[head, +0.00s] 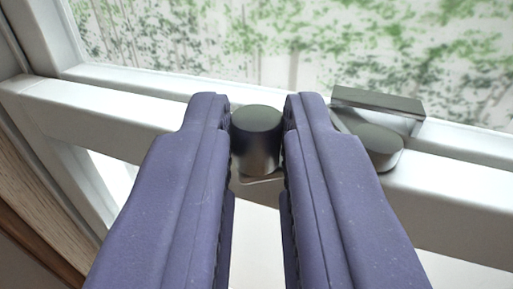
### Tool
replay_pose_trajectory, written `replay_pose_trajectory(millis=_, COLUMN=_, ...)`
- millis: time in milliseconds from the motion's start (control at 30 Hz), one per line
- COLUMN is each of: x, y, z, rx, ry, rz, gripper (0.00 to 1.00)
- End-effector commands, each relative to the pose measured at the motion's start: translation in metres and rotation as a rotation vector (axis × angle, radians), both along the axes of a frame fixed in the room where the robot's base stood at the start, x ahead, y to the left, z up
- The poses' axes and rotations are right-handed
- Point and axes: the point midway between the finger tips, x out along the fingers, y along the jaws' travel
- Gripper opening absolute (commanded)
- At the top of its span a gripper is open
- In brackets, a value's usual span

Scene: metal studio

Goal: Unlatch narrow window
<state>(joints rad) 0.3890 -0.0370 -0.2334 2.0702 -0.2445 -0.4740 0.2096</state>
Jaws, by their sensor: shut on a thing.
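The knob sits between the fingertips, in front of the white window rail (120,115). To its right, a grey metal latch part (375,137) with a rounded front end lies on the rail. A rectangular metal keeper (378,101) stands behind that part, against the window frame. The fingers hide the link between the knob and the latch part. The window glass (300,45) shows pale boards and green foliage behind it.
White frame members (40,40) rise at the left and meet the rail. A brown wooden edge (35,225) runs along the lower left. Bright open space shows below the rail. The rail right of the latch is clear.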

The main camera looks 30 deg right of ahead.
Motion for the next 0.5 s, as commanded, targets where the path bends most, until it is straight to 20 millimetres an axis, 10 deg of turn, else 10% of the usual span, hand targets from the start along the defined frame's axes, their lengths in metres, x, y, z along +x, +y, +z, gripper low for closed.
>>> replay_pose_trajectory(millis=500, x=-0.026, y=-0.011, z=0.007, rx=0.004, ry=0.004, rz=0.424, gripper=0.0)
